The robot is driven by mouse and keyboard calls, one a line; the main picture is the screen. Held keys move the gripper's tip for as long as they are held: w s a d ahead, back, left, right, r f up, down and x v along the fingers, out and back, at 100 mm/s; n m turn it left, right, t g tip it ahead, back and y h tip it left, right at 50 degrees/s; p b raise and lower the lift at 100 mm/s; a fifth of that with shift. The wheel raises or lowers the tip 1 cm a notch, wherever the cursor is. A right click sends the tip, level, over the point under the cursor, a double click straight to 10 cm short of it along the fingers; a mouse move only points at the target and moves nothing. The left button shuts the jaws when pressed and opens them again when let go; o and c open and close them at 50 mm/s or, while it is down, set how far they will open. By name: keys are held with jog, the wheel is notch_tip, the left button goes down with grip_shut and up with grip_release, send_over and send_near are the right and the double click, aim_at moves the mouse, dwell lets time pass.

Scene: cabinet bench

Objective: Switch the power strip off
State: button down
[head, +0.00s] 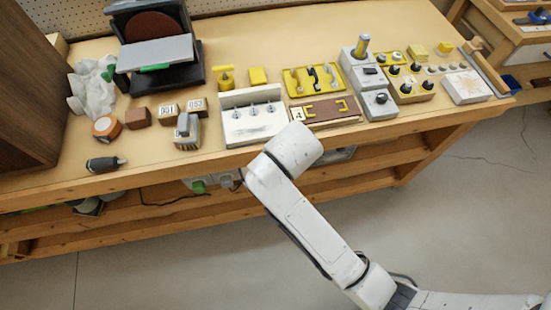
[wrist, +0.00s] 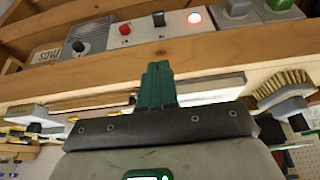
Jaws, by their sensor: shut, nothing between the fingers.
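The power strip (wrist: 175,35) is a pale grey bar at the top of the wrist view. Part of the strip with a green plug shows below the bench edge in the head view (head: 213,184). My gripper (wrist: 158,66) has its dark green fingers together and empty, pointing toward the strip. A wooden rail crosses between them in the picture, and the fingertips appear apart from the switch. In the head view my arm hides the gripper.
A red button (wrist: 124,29) and a grey box with a dark knob (wrist: 79,46) lie left of the switch. The wooden rail (wrist: 230,50) is close to the fingers. A brush (wrist: 284,90) is at the right. The bench top (head: 240,165) holds many items.

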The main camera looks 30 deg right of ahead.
jog(key=shift+w, duration=0.1)
jog(key=x, duration=0.9)
jog(key=shift+f, duration=0.1)
jog(key=f, duration=0.1)
jog(key=s+f, duration=0.1)
jog(key=f, duration=0.1)
jog(key=shift+a+f, duration=0.1)
jog(key=shift+f, duration=0.05)
jog(key=shift+s+f, duration=0.15)
jog(key=shift+f, duration=0.45)
jog(key=shift+a, duration=0.1)
jog(key=shift+f+b, duration=0.1)
jog(key=shift+b, duration=0.25)
